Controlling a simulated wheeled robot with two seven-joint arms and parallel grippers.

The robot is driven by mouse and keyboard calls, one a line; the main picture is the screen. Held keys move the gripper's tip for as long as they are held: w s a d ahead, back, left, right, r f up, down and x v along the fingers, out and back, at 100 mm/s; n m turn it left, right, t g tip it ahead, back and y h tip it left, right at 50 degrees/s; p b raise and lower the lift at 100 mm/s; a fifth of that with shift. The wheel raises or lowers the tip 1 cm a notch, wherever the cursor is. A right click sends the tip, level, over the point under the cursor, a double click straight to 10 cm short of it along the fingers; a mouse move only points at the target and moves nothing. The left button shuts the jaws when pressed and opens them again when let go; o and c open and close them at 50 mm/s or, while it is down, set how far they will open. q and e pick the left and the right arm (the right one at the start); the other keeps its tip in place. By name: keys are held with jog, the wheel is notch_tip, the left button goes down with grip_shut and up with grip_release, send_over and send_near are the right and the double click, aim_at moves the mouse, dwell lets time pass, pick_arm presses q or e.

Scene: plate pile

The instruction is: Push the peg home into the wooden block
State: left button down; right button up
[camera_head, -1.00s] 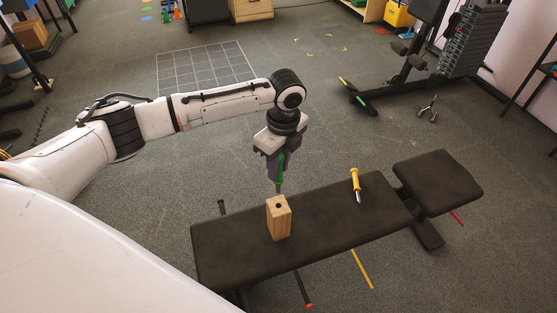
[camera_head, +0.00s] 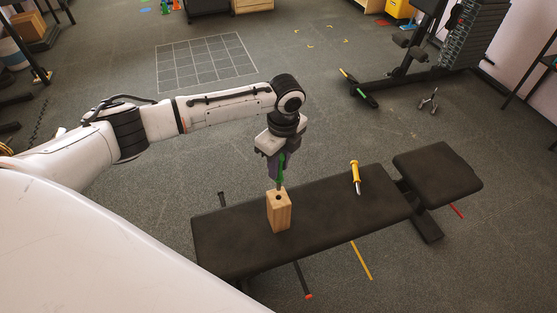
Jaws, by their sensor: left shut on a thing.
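The wooden block (camera_head: 279,214) stands upright on the dark padded bench, with a dark hole in its top face. My left gripper (camera_head: 279,172) is above the block, pointing down and shut on a slim green peg (camera_head: 282,166). The peg's lower end is close to the block's top, near the hole. I cannot tell whether it touches or has entered. The fingers hide part of the peg. My right gripper is not in view.
The bench (camera_head: 228,240) carries a yellow-handled screwdriver (camera_head: 355,176) to the right of the block. The bench top between them is clear. A separate seat pad (camera_head: 438,172) adjoins at the right. Gym equipment (camera_head: 470,45) stands at the back right.

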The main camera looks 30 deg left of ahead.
aim_at(278, 186)
pick_arm(q)
jog(key=shift+f+b, duration=0.4)
jog(key=shift+f, duration=0.9)
jog(key=shift+r, duration=0.1)
jog(key=shift+p, duration=0.5)
jog(key=shift+p, duration=0.4)
jog(key=shift+p, duration=0.4)
dwell(0.4)
jog(key=shift+f+b, duration=0.55)
jog(key=shift+f, duration=0.45)
jog(key=shift+f, duration=0.35)
jog(key=shift+f+b, duration=1.4)
jog(key=shift+f, duration=0.85)
